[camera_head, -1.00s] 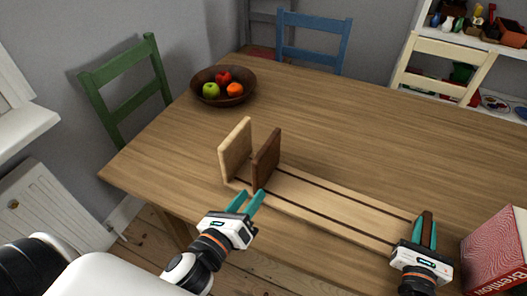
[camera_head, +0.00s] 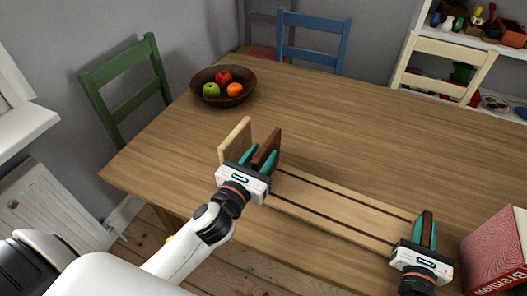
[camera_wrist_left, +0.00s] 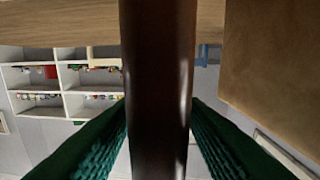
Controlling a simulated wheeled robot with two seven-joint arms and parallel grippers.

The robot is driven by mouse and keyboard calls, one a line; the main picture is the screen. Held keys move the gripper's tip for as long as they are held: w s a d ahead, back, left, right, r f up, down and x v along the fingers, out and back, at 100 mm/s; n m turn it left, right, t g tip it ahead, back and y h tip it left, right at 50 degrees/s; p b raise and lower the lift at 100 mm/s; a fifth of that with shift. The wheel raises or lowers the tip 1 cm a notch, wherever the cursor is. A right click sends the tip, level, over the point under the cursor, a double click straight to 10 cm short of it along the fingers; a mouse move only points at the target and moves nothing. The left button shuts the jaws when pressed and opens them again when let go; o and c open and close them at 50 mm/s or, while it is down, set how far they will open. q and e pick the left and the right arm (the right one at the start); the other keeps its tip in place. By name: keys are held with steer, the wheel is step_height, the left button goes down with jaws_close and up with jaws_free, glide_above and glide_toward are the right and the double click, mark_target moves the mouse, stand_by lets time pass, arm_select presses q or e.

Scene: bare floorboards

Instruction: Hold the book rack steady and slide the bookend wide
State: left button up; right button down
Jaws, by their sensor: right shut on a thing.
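The book rack (camera_head: 335,205) is a long pale wooden base with dark grooves, lying across the table. A pale upright end panel (camera_head: 235,138) stands at its left end. The dark brown bookend (camera_head: 268,147) stands upright just right of that panel; its edge fills the middle of the left wrist view (camera_wrist_left: 158,90). My left gripper (camera_head: 259,160) is open with one finger on each side of the bookend. My right gripper (camera_head: 424,236) is shut on a dark upright piece (camera_head: 428,220) at the rack's right end.
A red book or box (camera_head: 495,250) stands close to the right of my right gripper. A fruit bowl (camera_head: 222,92) sits farther back at the left. The table (camera_head: 370,120) behind the rack is clear. Green, blue and cream chairs surround it.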

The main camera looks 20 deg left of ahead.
arm_select(q)
steer(key=shift+w, duration=0.75)
jaws_close()
arm_select(e)
steer(key=shift+a, duration=0.1)
arm_select(q)
steer(key=d, duration=1.3)
steer(key=shift+s+d, duration=0.2)
steer(key=shift+s, duration=0.25)
jaws_free()
